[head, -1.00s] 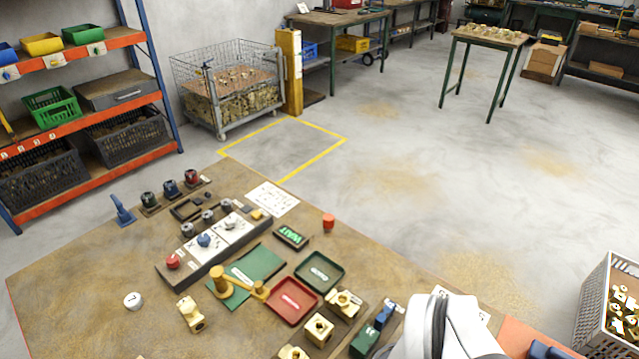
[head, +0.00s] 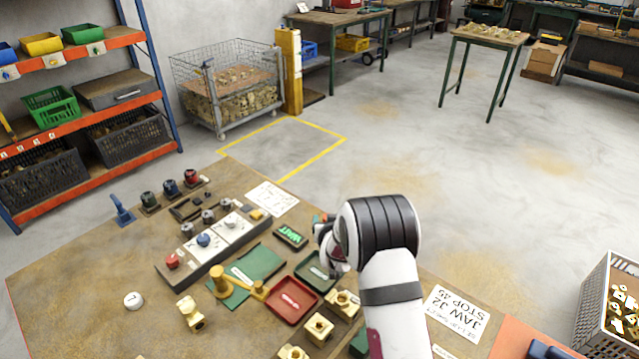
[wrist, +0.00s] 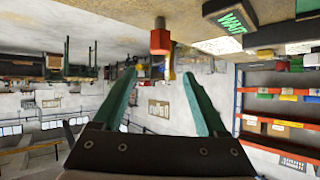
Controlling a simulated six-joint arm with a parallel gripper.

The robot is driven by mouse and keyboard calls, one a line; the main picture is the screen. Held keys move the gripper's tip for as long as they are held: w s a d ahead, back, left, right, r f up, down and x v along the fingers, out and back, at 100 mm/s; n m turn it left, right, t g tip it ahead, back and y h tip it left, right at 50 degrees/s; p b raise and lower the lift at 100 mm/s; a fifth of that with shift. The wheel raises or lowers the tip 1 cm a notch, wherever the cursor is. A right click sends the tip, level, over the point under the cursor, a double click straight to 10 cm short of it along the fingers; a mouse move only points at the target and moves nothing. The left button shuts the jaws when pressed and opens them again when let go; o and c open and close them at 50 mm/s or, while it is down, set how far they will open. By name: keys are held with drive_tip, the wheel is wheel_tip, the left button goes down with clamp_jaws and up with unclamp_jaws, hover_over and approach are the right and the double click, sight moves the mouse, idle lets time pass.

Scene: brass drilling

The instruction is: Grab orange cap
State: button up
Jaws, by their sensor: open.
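The orange cap (wrist: 160,37) shows in the wrist view, which is upside down. It stands on the workbench top, in line with the gap between my fingers and just beyond their tips. My gripper (wrist: 158,73) is open, with two green fingers spread and nothing between them. In the head view my wrist and gripper cover most of the spot where the cap stands, near the bench's far edge. Whether a finger touches the cap cannot be told.
The green WAIT sign (head: 291,236) stands left of the cap. A green tray (head: 306,268) and a red tray (head: 291,299) lie nearer. A white sheet (head: 272,199) lies farther back. Brass fittings (head: 319,327) and a brass-coloured lever (head: 219,281) take up the front of the bench.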

drive_tip(key=w+f, duration=0.1)
drive_tip(key=w+f+t, duration=0.1)
drive_tip(key=f, duration=0.1)
drive_tip(key=shift+f+n, duration=0.15)
drive_tip(key=shift+n, duration=0.25)
drive_tip(key=w, duration=0.1)
drive_tip(key=w+f, duration=0.1)
drive_tip(key=w, duration=0.1)
drive_tip(key=shift+w+d+f+t, duration=0.15)
drive_tip(key=shift+w+f+t, duration=0.1)
drive_tip(key=shift+w+t, duration=0.05)
drive_tip(key=shift+w+f, duration=0.15)
drive_tip(key=shift+w, duration=0.3)
drive_tip(key=shift+c, duration=0.3)
clamp_jaws()
